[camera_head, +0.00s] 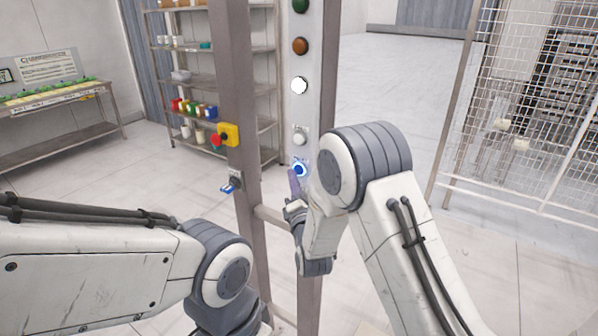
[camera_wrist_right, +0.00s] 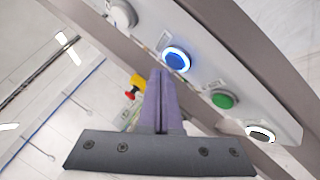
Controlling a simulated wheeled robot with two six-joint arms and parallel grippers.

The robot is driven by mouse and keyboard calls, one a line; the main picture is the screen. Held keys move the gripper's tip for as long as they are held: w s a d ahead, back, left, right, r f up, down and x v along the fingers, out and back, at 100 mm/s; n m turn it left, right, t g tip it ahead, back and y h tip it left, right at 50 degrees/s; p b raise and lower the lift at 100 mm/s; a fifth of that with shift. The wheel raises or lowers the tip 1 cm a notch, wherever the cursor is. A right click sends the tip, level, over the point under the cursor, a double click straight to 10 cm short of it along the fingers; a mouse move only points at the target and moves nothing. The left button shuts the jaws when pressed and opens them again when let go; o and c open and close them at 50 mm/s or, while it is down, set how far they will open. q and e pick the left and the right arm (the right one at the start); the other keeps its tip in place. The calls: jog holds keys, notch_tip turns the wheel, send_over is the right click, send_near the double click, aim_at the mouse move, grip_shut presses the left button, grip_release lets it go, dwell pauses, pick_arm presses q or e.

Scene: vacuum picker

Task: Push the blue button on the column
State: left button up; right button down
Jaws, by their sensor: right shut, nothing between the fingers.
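The blue button (camera_head: 300,170) has a lit ring and sits low on the light panel of the column (camera_head: 318,60). It also shows in the right wrist view (camera_wrist_right: 177,60), between a white button and a green one. My right gripper (camera_head: 294,178) is shut and empty, with its purple fingers just below the blue button. In the right wrist view its fingertips (camera_wrist_right: 160,74) end close beside the button's left edge. I cannot tell whether they touch it. My left arm comes in at the lower left of the head view, and its gripper is out of the picture.
Above the blue button are a grey-white button (camera_head: 299,136), a lit white one (camera_head: 299,86), a brown one (camera_head: 300,46) and a green one (camera_head: 301,5). A red emergency knob (camera_head: 216,140) on a yellow box and a blue-handled switch (camera_head: 230,187) are on the left post.

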jog(key=shift+w+d, duration=0.2)
jog(key=shift+w, duration=0.1)
jog(key=shift+w+d+b, duration=0.25)
jog(key=shift+w+b, duration=0.05)
jog(key=shift+b, duration=0.1)
dwell(0.5)
jog(key=shift+s, duration=0.1)
jog(key=shift+s+a+b, duration=0.3)
jog(key=shift+s+a, duration=0.2)
jog(key=shift+s, duration=0.05)
jog(key=shift+s, duration=0.1)
jog(key=shift+s+a+b, duration=0.3)
jog(key=shift+s+a, duration=0.45)
jog(key=shift+s, duration=0.25)
jog(key=shift+s+a+b, duration=0.3)
jog(key=shift+s+a, duration=0.4)
jog(key=shift+s, duration=0.25)
